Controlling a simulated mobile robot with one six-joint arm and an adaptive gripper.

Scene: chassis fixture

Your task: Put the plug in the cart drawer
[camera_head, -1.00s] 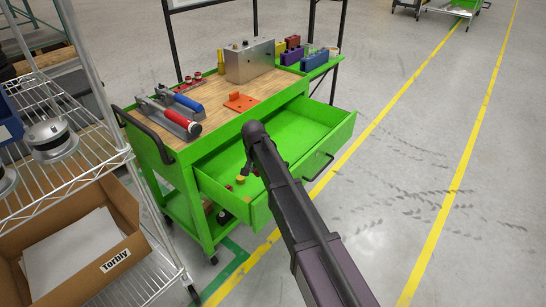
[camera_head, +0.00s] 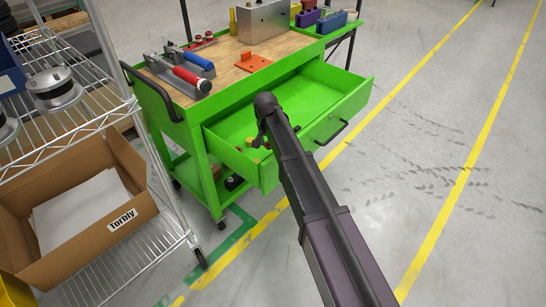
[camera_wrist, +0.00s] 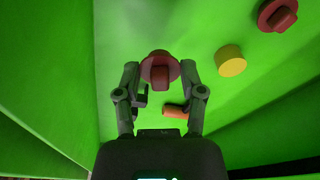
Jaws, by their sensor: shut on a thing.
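The green cart drawer (camera_head: 305,97) is pulled open, and its green floor (camera_wrist: 125,30) fills much of the wrist view. My gripper (camera_head: 261,138) is over the drawer's near left part, pointing down into it. In the wrist view my gripper (camera_wrist: 160,70) is shut on a red plug (camera_wrist: 160,72), a round flange with a raised knob, held between the fingertips. I cannot tell whether the plug touches the drawer floor. A second red plug of the same shape (camera_wrist: 277,14) lies in the drawer at the upper right.
A yellow cylinder (camera_wrist: 231,60) and a small orange-red piece (camera_wrist: 175,111) also lie in the drawer. The cart's wooden top (camera_head: 228,62) carries clamps (camera_head: 185,74), an orange bracket (camera_head: 254,62) and a metal box (camera_head: 262,20). A wire shelf with a cardboard box (camera_head: 125,205) stands left.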

